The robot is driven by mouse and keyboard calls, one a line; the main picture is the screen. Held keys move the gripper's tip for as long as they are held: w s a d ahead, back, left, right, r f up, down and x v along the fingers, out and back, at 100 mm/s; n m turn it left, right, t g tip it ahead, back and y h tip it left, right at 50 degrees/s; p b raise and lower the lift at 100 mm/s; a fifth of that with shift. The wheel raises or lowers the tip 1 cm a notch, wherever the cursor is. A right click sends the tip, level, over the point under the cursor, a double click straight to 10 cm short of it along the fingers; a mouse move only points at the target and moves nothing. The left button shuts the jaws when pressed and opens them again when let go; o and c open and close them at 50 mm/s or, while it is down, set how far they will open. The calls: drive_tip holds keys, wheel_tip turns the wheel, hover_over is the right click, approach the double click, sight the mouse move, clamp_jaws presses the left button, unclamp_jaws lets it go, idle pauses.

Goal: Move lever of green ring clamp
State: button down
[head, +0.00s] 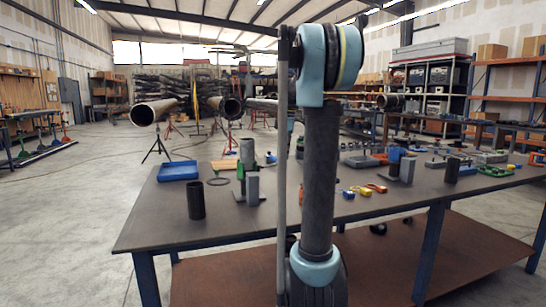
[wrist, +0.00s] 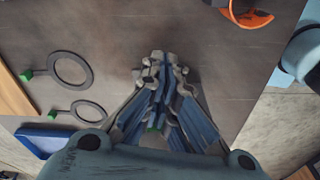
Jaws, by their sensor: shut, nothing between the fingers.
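My gripper (wrist: 162,62) shows in the wrist view, its fingers closed together above the dark tabletop with nothing between them. In the head view my arm's upright links hide the gripper. To the left in the wrist view lie two flat dark rings, a larger ring (wrist: 72,68) and a smaller ring (wrist: 88,112), each with a green end on its left. Both are apart from the fingers. A small green patch (wrist: 153,128) shows between the finger links, mostly hidden. I cannot tell which green item is the clamp, and no lever is clear.
The table (head: 140,232) carries a blue tray (head: 178,171), a dark upright cylinder (head: 195,200) and several tools and clamps at the right. An orange part (wrist: 250,15) lies at the wrist view's top right. The table's front left corner is clear.

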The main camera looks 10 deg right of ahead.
wheel_tip(320, 180, up, 12)
drive_tip(key=d, duration=0.1)
drive_tip(key=shift+f, duration=0.15)
idle(0.3)
drive_tip(key=shift+d, duration=0.1)
